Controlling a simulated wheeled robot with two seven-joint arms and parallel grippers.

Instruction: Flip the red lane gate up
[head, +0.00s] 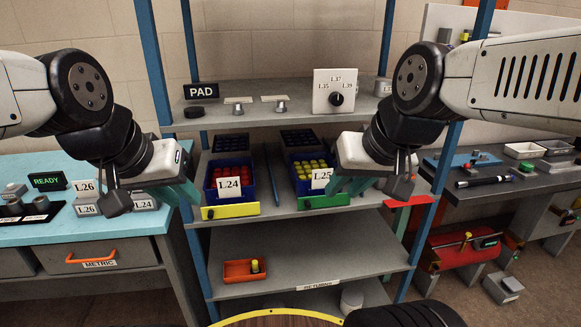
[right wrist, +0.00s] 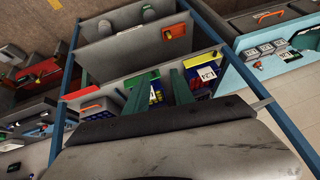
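The red lane gate (head: 405,201) is a flat red strip at the front edge of the middle shelf, right of the green gate.
Blue bins labelled L.24 (head: 229,184) and L.25 (head: 321,177) stand behind the yellow and green gates. Blue rack posts (head: 420,228) flank the shelves. A lower shelf (head: 310,245) holds an orange tray (head: 244,271). A grey side bench (head: 475,190) stands at right.

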